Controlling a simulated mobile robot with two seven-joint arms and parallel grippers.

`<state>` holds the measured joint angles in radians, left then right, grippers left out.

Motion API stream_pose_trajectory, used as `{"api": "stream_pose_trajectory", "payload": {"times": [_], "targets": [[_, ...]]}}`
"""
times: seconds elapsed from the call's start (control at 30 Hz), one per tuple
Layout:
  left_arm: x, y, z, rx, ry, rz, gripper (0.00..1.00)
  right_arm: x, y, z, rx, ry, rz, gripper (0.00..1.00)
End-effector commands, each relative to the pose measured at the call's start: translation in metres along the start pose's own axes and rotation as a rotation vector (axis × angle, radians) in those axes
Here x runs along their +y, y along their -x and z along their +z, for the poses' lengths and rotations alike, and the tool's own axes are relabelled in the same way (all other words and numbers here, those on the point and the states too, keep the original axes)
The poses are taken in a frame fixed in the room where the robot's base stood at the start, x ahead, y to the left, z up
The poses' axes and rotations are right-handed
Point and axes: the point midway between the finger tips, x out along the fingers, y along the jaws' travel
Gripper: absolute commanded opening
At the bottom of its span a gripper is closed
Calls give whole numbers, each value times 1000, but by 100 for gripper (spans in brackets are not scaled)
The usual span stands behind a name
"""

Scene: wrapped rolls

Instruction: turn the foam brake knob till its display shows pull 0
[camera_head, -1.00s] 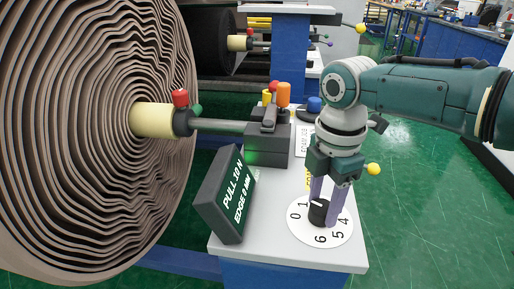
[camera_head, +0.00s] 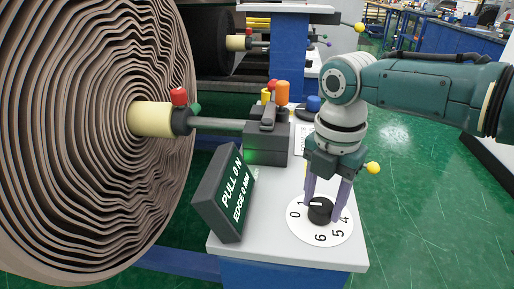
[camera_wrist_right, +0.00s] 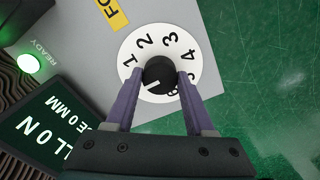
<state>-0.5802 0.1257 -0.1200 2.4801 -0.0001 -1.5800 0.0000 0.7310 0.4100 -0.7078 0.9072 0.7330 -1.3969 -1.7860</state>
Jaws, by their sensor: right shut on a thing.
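The foam brake knob (camera_head: 320,212) is a black knob on a white round dial (camera_head: 296,229) numbered from 0 to 6, on the grey bench top. Its white pointer mark shows in the right wrist view, on the knob (camera_wrist_right: 160,72), pointing to the lower left, where a finger hides part of the dial. My right gripper (camera_head: 323,204) points down with its purple fingers shut on the knob's sides; it also shows in the right wrist view (camera_wrist_right: 160,88). The dark tilted display (camera_head: 226,194) reads PULL 0 N and EDGE 0 MM. My left gripper is not in view.
A large wrapped brown roll (camera_head: 70,130) on a cream core (camera_head: 150,119) fills the left. A dark block (camera_head: 267,140) with red and orange knobs stands behind the display. A green light labelled READY (camera_wrist_right: 29,63) is lit. Green floor is open at the right.

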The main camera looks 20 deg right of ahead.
Motion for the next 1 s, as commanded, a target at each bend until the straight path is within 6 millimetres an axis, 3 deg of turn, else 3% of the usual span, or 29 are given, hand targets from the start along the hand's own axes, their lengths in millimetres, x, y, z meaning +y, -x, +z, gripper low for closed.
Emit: {"api": "stream_pose_trajectory", "payload": {"times": [0.27, 0.3, 0.53, 0.83, 1.0], "targets": [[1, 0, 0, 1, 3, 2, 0, 1, 2, -1, 3, 6, 2, 0], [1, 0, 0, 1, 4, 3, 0, 1, 2, -1, 4, 6, 2, 57], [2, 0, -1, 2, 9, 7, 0, 1, 1, -1, 2, 4, 1, 83], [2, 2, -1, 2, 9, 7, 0, 0, 4, 0, 1, 2, 1, 84], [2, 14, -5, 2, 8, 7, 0, 1, 31, 0, 0, 4, 3, 84]]}}
